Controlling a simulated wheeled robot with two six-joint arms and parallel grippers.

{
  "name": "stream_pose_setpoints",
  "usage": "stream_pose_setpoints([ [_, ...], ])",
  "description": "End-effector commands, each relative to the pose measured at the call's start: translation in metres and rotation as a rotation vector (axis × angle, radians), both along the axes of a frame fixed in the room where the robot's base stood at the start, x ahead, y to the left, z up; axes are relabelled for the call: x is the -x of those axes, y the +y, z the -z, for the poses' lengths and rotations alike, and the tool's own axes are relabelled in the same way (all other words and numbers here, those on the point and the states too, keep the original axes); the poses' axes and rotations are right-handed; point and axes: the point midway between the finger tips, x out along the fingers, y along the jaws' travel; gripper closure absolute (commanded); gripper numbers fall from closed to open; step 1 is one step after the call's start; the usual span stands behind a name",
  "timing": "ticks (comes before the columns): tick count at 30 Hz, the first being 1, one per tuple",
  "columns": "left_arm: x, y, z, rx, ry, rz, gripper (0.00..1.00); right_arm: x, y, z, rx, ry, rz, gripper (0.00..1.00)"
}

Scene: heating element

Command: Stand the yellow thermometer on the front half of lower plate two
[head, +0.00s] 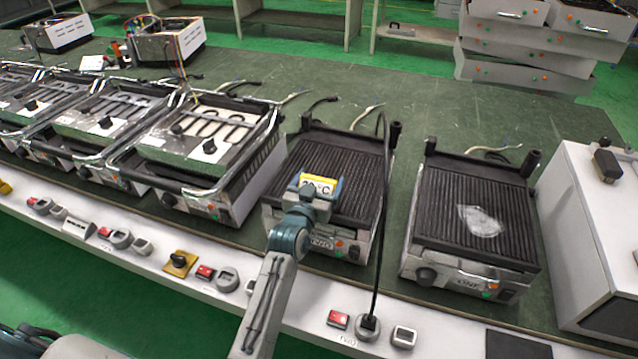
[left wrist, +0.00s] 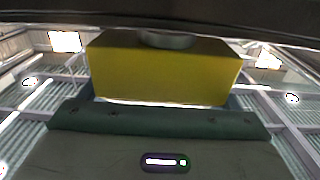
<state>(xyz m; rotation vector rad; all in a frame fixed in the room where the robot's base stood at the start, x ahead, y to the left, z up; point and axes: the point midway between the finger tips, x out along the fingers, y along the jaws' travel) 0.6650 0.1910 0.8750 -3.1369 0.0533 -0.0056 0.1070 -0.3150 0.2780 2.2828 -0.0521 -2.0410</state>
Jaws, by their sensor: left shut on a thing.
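The yellow thermometer (head: 318,182) has a pale display with °C on it. My left gripper (head: 316,193) is shut on it, and the thermometer looks upright. In the head view it is over the front half of lower plate two (head: 345,160), a black ribbed plate on a unit marked TWO. I cannot tell whether it touches the plate. In the left wrist view the yellow thermometer (left wrist: 165,70) fills the middle, in front of a grey-green gripper part. The gripper hides part of the plate's front edge. My right gripper is not in view.
A second ribbed plate (head: 476,198) with a pale patch stands to the right. A black cable (head: 381,200) runs down along plate two's right side to a box on the front ledge. Grills with metal handles (head: 205,135) stand to the left. A white cabinet (head: 590,235) is far right.

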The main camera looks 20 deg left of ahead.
Motion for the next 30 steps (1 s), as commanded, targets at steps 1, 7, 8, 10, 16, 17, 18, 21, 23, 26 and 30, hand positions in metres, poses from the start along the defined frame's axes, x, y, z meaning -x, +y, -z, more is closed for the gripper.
stream_pose_setpoints([
  [1, 0.001, 0.000, 0.001, 0.000, -0.002, 0.000, 0.43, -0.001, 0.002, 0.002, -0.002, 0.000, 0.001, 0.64],
  [7, 0.001, 0.000, 0.000, 0.000, -0.001, 0.000, 0.43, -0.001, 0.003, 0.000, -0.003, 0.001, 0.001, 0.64],
  [8, 0.001, 0.000, 0.001, 0.000, -0.001, 0.000, 0.43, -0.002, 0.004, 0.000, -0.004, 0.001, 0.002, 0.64],
  [10, 0.000, 0.000, 0.002, 0.000, -0.001, 0.000, 0.43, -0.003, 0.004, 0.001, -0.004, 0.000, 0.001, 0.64],
  [16, 0.000, 0.000, 0.003, 0.000, -0.001, 0.000, 0.00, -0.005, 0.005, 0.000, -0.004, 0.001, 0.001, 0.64],
  [17, 0.000, 0.000, 0.003, 0.000, -0.001, 0.000, 0.00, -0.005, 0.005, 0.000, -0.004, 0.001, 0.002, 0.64],
  [18, 0.000, 0.000, 0.003, 0.000, -0.001, 0.000, 0.00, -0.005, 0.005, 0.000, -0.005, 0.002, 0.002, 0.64],
  [21, 0.000, 0.000, 0.003, 0.000, -0.002, 0.000, 0.00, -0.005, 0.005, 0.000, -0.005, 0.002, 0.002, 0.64],
  [23, 0.000, 0.000, 0.002, 0.000, -0.002, 0.000, 0.00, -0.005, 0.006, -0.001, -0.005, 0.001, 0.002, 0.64],
  [26, 0.004, 0.000, 0.000, 0.000, -0.001, 0.000, 0.00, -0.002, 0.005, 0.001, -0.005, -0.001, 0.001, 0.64],
  [30, 0.030, 0.001, 0.002, 0.000, -0.001, -0.001, 0.00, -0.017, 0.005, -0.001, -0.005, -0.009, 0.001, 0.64],
])
